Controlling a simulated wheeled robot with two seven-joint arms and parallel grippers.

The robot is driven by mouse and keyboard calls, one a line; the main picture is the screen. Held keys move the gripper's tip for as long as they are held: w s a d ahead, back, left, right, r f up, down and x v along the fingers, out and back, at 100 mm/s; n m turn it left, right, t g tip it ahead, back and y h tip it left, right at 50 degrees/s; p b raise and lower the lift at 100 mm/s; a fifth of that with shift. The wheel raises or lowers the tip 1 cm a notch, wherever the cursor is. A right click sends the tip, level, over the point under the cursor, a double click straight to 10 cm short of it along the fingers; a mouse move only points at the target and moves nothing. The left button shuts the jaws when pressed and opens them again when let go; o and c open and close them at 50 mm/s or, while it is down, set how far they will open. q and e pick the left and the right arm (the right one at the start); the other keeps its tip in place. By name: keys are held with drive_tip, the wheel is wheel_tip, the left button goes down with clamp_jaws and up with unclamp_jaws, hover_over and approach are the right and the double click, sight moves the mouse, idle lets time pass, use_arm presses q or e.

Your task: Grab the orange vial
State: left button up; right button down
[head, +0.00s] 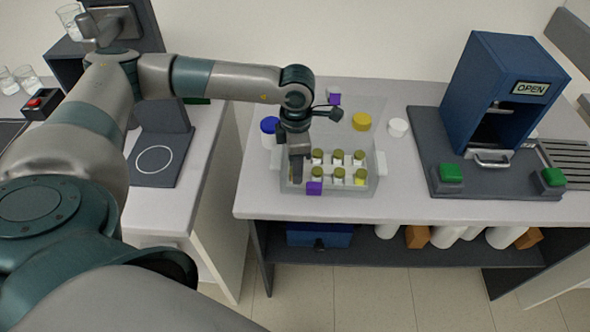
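A clear tray (370,187) stands on the middle table and holds several small vials (338,159) with olive-yellow caps, in two rows. I cannot pick out a vial that is clearly orange. My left gripper (297,178) points down over the left end of these rows, close to the leftmost vials. It hides part of that end, and I cannot tell if its fingers are apart or hold anything. My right gripper is not in view.
A blue-capped bottle (269,127), a yellow lid (361,121) and a white cap (398,127) are nearby. A blue machine (500,85) with green buttons stands right. The table's front strip is clear.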

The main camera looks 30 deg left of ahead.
use_arm(q)
drive_tip(key=shift+c, duration=0.3)
drive_tip(key=c, duration=0.7)
drive_tip(key=shift+r, duration=0.15)
drive_tip(key=shift+c, duration=0.2)
drive_tip(key=shift+r+b, duration=0.45)
drive_tip(key=shift+r, duration=0.2)
wheel_tip(320, 180, up, 8)
drive_tip(key=b, duration=0.3)
drive_tip(key=shift+r, duration=0.25)
